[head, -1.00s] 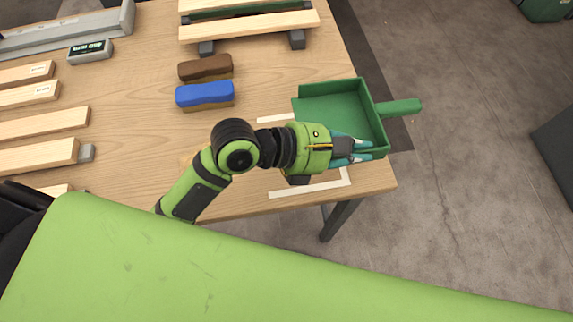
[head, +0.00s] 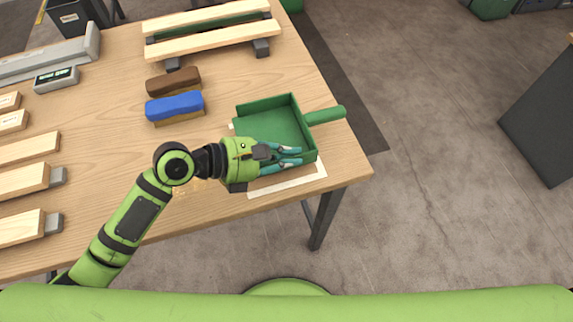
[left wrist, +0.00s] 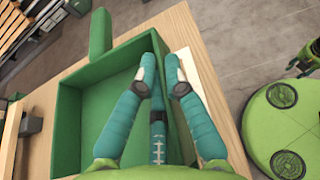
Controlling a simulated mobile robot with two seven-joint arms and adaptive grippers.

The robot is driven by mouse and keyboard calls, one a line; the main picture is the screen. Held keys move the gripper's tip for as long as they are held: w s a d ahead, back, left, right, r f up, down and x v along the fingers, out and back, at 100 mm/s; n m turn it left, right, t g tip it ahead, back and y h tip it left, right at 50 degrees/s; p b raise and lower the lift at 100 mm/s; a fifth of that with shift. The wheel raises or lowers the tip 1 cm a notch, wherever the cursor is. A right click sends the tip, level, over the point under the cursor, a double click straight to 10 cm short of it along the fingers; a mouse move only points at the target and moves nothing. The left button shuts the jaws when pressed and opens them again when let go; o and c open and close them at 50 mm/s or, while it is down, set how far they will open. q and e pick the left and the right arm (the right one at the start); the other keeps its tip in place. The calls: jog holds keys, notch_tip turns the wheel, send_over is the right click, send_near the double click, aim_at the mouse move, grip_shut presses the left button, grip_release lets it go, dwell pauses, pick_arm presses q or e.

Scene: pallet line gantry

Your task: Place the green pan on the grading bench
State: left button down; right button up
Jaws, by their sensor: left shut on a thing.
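The green pan (head: 268,117) is an open square tray with a stubby handle (head: 326,115) pointing right. It is at the right end of the wooden grading bench (head: 225,75), over a white tape outline (head: 290,182). I cannot tell whether its base touches the bench. My left gripper (head: 299,156) is shut on the pan's near side wall. In the left wrist view the teal fingers (left wrist: 160,65) straddle that wall, and the pan's inside (left wrist: 108,105) looks empty.
A blue block (head: 175,105) and a brown block (head: 173,80) lie left of the pan. A slatted wooden piece (head: 215,40) stands behind them. Wooden strips (head: 25,148) and a small display box (head: 56,79) are further left. Dark panel (head: 545,110) stands on the floor at right.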

pick_arm(q)
jog(key=shift+w+a+f, duration=0.1)
jog(key=shift+f, duration=0.3)
notch_tip(320, 180, down, 2)
jog(key=shift+f, duration=0.65)
pick_arm(e)
jog(key=shift+s+d+f, duration=0.25)
jog(key=shift+s+d, duration=0.2)
jog(key=shift+s, duration=0.15)
jog(key=shift+w, duration=0.1)
pick_arm(q)
jog(key=c, duration=1.3)
grip_release()
jog(key=shift+f, duration=0.15)
pick_arm(e)
jog(key=shift+w, duration=0.1)
